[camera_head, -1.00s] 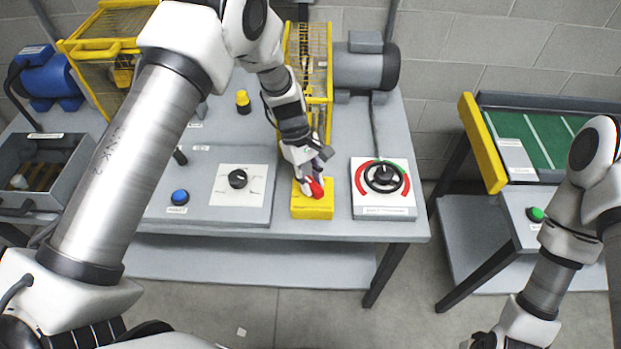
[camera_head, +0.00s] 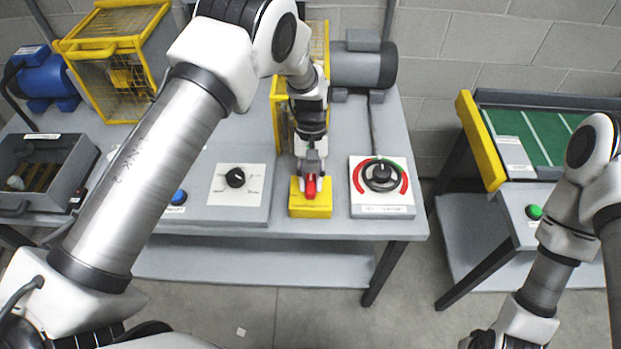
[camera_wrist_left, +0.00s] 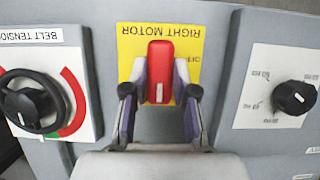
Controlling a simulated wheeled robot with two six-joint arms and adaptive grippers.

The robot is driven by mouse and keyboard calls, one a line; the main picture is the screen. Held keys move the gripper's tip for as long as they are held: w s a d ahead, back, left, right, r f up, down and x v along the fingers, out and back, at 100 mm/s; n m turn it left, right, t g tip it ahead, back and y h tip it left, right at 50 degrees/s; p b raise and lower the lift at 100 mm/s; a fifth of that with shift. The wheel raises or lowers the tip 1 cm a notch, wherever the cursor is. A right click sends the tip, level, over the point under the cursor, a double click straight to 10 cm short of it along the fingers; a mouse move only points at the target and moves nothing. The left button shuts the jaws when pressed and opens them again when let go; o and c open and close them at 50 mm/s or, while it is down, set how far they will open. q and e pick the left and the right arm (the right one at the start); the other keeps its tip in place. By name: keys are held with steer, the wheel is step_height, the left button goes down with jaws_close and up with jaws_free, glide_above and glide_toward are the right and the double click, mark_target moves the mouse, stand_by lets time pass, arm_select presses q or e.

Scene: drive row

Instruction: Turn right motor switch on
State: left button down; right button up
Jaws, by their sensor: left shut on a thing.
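The right motor switch is a red handle (camera_head: 311,185) on a yellow plate (camera_head: 311,209) at the front of the grey bench. In the left wrist view the red handle (camera_wrist_left: 160,62) stands on the yellow plate (camera_wrist_left: 128,42), whose RIGHT MOTOR label reads upside down. The handle points straight along the view, with part of an OFF mark beside it. My left gripper (camera_head: 311,172) is shut on the red handle, with one finger on each side in the left wrist view (camera_wrist_left: 160,98). My right gripper is out of view; only its arm shows at right.
A belt tension wheel (camera_head: 382,175) stands right of the switch, and a black dial (camera_head: 235,178) on a white plate stands left. A yellow cage (camera_head: 287,110) and a grey motor (camera_head: 362,68) stand behind. A separate table with a green button (camera_head: 535,212) is at right.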

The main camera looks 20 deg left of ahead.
arm_select(q)
steer(key=shift+s+f, duration=0.15)
stand_by(0.3)
steer(key=c, duration=0.9)
jaws_free()
steer(key=v, duration=1.2)
